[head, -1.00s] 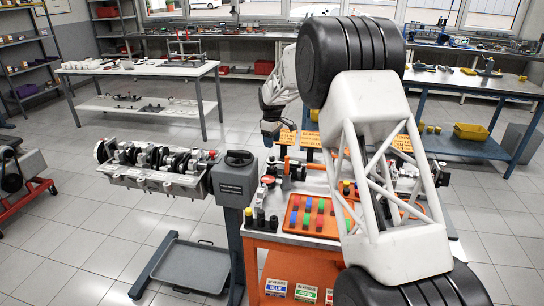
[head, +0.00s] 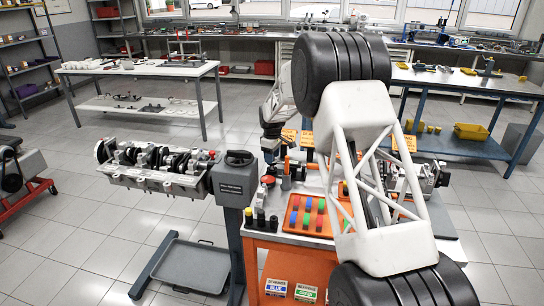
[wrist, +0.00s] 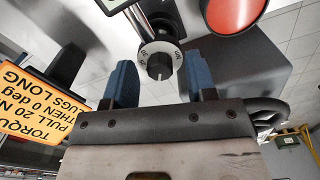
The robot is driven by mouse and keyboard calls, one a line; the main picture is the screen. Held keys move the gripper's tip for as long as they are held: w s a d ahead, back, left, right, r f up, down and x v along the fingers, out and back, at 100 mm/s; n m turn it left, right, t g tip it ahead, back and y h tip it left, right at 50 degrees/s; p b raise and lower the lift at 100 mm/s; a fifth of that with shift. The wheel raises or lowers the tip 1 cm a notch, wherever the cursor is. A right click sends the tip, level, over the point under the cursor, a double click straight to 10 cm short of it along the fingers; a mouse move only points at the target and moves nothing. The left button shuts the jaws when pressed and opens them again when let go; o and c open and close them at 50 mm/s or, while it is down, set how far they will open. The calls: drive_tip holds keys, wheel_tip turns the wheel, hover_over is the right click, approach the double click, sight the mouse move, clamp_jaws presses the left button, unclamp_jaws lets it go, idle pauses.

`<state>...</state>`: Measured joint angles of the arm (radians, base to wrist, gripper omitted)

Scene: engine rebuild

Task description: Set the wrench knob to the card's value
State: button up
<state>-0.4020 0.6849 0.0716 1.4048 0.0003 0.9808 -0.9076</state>
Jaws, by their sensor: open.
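My gripper (wrist: 160,66) is open, with its two blue fingers apart in the wrist view. A dark round knob (wrist: 160,66) with a pale, marked dial ring shows between the fingertips, without clear contact. In the head view my gripper (head: 270,151) is just above the left back of the orange bench; the knob cannot be made out there.
A red disc (wrist: 234,10) lies beyond the knob in the wrist view. A crankshaft assembly (head: 160,180) stands to the left. More orange cards (head: 404,144) stand behind.

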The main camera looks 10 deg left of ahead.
drive_tip(key=c, duration=0.9)
drive_tip(key=shift+c, duration=0.2)
drive_tip(key=shift+m, duration=0.3)
drive_tip(key=m, duration=0.4)
drive_tip(key=shift+m, duration=1.7)
drive_tip(key=o, duration=0.9)
